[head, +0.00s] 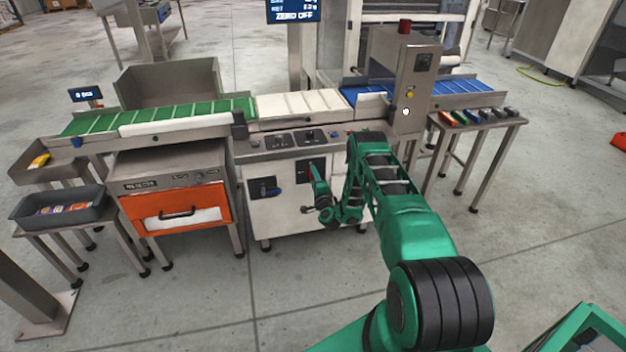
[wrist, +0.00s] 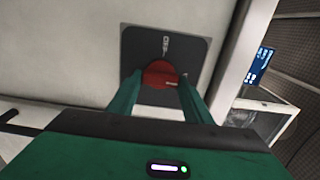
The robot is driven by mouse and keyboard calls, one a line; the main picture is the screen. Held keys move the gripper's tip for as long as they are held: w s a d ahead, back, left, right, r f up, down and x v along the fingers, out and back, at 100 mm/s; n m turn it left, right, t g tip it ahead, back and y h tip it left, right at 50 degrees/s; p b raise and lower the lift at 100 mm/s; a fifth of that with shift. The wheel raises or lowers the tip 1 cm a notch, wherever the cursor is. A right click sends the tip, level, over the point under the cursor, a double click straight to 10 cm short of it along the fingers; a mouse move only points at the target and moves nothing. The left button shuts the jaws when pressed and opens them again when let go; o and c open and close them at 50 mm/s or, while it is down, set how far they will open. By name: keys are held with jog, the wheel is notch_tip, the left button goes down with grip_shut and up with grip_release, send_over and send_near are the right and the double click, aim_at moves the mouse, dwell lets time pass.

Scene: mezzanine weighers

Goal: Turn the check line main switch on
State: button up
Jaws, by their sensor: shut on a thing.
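The main switch is a red round knob (wrist: 160,74) on a dark square plate (wrist: 190,48) with small white lettering, seen close up in the wrist view. My gripper (wrist: 161,86) has one finger on each side of the knob and is shut on it. In the head view my gripper (head: 315,174) reaches the dark plate (head: 302,166) on the white cabinet front (head: 285,215) under the conveyor line. There the gripper hides the knob.
Left of the plate is another dark switch panel (head: 263,188). Above are button panels (head: 296,139) and the white belt (head: 300,103). An orange-fronted unit (head: 185,210) stands left, a side table (head: 480,123) right. A screen (head: 292,11) reads "ZERO OFF". The floor in front is clear.

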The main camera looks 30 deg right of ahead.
jog(key=shift+s+d+f, duration=0.1)
jog(key=shift+d, duration=0.1)
dwell(0.3)
jog(key=o, duration=1.1)
jog(key=shift+c, duration=0.2)
jog(key=shift+a, duration=0.1)
jog(key=v, duration=1)
jog(key=shift+s, duration=0.2)
jog(key=shift+a, duration=0.1)
